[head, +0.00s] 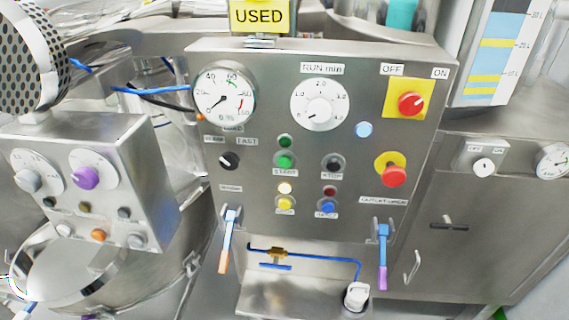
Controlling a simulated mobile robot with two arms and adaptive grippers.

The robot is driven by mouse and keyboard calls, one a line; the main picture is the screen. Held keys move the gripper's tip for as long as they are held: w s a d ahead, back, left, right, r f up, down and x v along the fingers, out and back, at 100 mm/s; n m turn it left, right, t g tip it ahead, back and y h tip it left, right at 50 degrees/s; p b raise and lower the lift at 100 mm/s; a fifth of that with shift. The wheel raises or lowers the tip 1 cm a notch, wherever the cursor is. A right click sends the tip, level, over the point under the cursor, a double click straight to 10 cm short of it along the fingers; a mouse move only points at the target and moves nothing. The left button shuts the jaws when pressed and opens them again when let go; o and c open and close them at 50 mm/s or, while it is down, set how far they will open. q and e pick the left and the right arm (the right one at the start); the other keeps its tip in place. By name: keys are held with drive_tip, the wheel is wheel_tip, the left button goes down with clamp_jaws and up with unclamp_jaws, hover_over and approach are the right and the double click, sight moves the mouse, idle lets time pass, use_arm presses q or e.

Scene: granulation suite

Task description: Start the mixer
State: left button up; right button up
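The mixer's steel control panel (245,185) fills the middle of the head view. A green button (285,161) sits above a label that seems to read START, with a dark green lamp (285,141) over it. A dark button (333,166) is to its right. A red rotary switch (411,103) on a yellow plate is under the OFF and ON labels; its exact setting is hard to tell. A red mushroom button (393,174) is below it. A black selector (229,161) is near the FAST label. The RUN min dial (320,104) is at top centre. Neither gripper is in view.
A round gauge (225,95) is at the panel's upper left. Yellow (285,204) and blue (328,208) buttons are lower down. A smaller control box (95,180) and a USED sign (259,16) are nearby.

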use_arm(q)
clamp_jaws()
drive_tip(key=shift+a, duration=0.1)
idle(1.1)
